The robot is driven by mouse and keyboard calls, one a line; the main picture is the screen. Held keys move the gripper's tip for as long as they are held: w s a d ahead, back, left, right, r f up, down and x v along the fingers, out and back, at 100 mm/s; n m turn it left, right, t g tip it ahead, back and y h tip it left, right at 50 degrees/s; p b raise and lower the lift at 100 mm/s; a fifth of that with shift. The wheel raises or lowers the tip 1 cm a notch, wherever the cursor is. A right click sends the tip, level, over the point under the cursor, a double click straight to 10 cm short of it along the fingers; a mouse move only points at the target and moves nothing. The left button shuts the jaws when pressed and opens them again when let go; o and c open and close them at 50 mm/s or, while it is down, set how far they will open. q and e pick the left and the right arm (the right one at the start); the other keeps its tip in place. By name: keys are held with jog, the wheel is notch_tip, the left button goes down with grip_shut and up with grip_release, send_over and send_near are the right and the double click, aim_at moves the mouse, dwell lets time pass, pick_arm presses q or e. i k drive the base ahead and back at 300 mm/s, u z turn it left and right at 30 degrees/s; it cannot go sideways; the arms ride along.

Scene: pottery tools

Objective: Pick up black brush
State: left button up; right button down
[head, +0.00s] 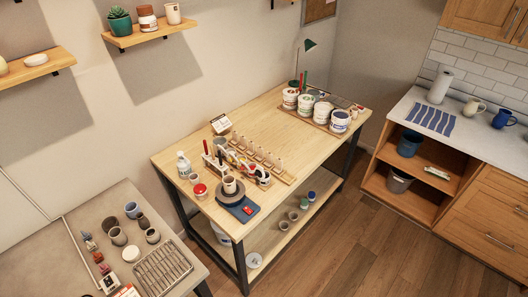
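The wooden worktable (325,146) stands in the middle of the head view. A group of upright pottery tools (219,156) stands near its left end, with red, white and dark parts. I cannot tell for certain which of them is the black brush; they are too small. A cup (229,185) stands on a dark round wheel (222,197) in front of these tools. Neither of my grippers is in view.
White tubs (322,113) stand at the table's far right end. A rack of small jars (262,157) lies across its middle. A white bottle (184,165) and a red-lidded jar (200,191) stand at the left edge. The front right tabletop is clear.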

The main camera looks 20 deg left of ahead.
aim_at(220, 165)
jog(key=z, duration=0.35)
jog(key=i, duration=0.9)
jog(key=z, duration=0.1)
